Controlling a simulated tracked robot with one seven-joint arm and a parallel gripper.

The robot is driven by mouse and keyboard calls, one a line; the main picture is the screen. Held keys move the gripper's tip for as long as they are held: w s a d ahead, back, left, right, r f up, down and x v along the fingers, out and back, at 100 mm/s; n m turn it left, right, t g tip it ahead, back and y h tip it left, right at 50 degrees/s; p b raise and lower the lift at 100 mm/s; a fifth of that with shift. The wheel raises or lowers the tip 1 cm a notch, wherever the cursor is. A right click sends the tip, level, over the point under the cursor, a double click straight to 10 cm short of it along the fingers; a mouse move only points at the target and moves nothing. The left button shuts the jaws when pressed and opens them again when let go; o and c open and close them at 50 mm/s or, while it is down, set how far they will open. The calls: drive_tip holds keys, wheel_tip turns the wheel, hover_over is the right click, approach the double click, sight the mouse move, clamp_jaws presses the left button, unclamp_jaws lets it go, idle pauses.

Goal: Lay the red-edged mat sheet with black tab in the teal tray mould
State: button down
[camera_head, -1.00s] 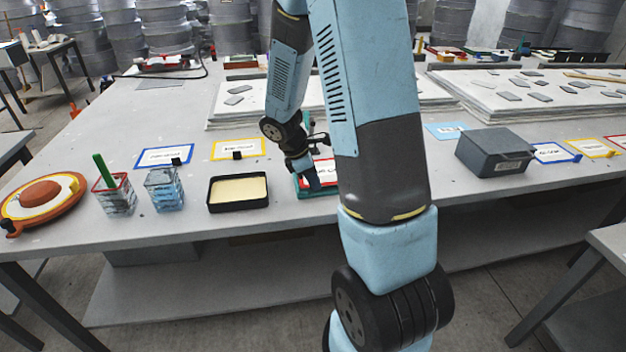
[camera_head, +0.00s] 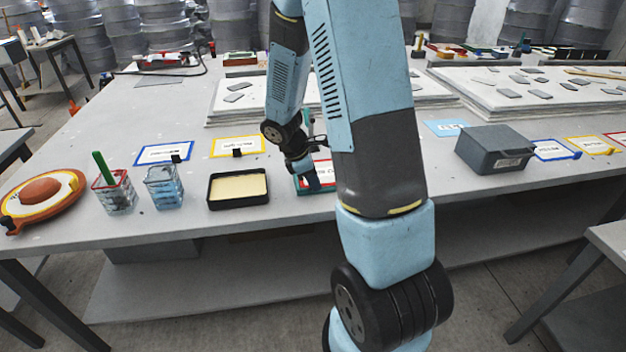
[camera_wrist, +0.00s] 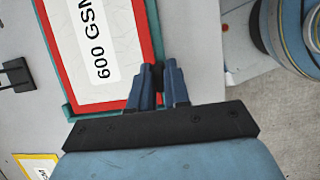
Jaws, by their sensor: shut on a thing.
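The red-edged mat sheet (camera_wrist: 110,55) has a white face with a "600 GSM" label and fills much of the wrist view. The teal tray mould (camera_wrist: 68,110) shows as a thin rim along its left, lower and right sides, so the sheet lies within its outline there. Whether it rests on the floor or hovers slightly is unclear. My gripper (camera_wrist: 162,82) is shut on the black tab (camera_wrist: 158,70) at the sheet's edge, the tab mostly hidden by the fingers. In the head view the sheet (camera_head: 325,170) and mould (camera_head: 300,187) are partly hidden behind my arm.
A black tray with cream filling (camera_head: 238,198), a blue wire basket (camera_head: 163,188) and a red-rimmed basket (camera_head: 115,195) stand left. Yellow-edged (camera_head: 238,147) and blue-edged (camera_head: 165,153) sheets lie behind. A grey box (camera_head: 490,150) stands right. Raised white boards (camera_head: 240,105) lie behind the mould.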

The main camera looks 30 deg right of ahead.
drive_tip(key=shift+a, duration=0.1)
idle(0.3)
drive_tip(key=c, duration=1)
unclamp_jaws()
drive_tip(key=shift+r, duration=0.1)
drive_tip(key=v, duration=1.3)
drive_tip(key=shift+a+r, duration=0.15)
drive_tip(key=shift+r, duration=0.1)
drive_tip(key=s+a+r+m+t+y, duration=0.1)
drive_tip(key=s+r+m+t, duration=0.1)
drive_tip(key=s+r+m, duration=0.3)
drive_tip(key=s+a+r+m+t+y, duration=0.2)
drive_tip(key=s+r+m, duration=0.2)
drive_tip(key=s, duration=0.5)
drive_tip(key=s+a+r+m+t+y, duration=0.1)
drive_tip(key=s+r+m+t, duration=0.1)
drive_tip(key=s+r+m, duration=0.3)
drive_tip(key=shift+s+a+r+m+t, duration=0.1)
drive_tip(key=shift+s+r, duration=0.25)
drive_tip(key=shift+r, duration=0.25)
drive_tip(key=shift+s+r+m+t, duration=0.1)
drive_tip(key=shift+s+r, duration=0.25)
drive_tip(key=shift+r, duration=0.3)
drive_tip(key=shift+s+a+r+m+t, duration=0.1)
drive_tip(key=shift+s+r, duration=0.25)
drive_tip(key=shift+r, duration=0.25)
